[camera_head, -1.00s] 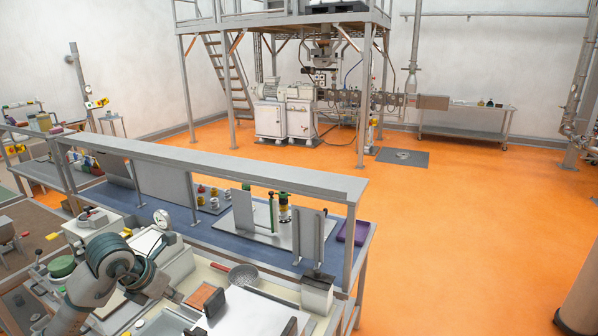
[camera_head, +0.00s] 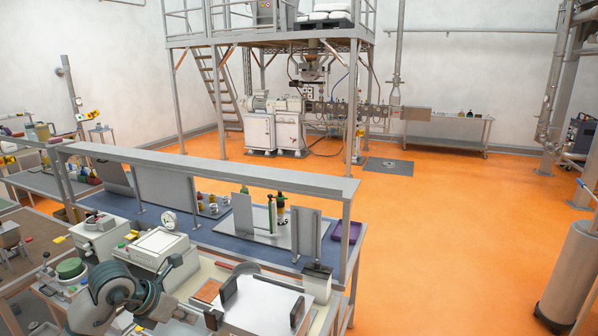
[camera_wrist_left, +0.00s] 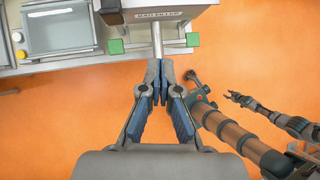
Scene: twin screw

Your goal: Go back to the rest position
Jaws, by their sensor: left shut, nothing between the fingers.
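My left arm comes in at the lower left of the head view, in front of the bench. My left gripper (camera_head: 186,318) is low there, near the bottom edge, and its fingertips are hard to make out. In the left wrist view my left gripper (camera_wrist_left: 157,82) shows clearly. Its two blue-padded fingers are together at the tips, with nothing held. A metal rod (camera_wrist_left: 157,40) of the bench equipment lies just beyond the tips in the picture. My right gripper cannot be made out in the head view.
The bench with a raised grey shelf (camera_head: 220,172) fills the lower left. The orange floor (camera_head: 430,230) is open to the right, with a grey cylinder (camera_head: 572,270) there.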

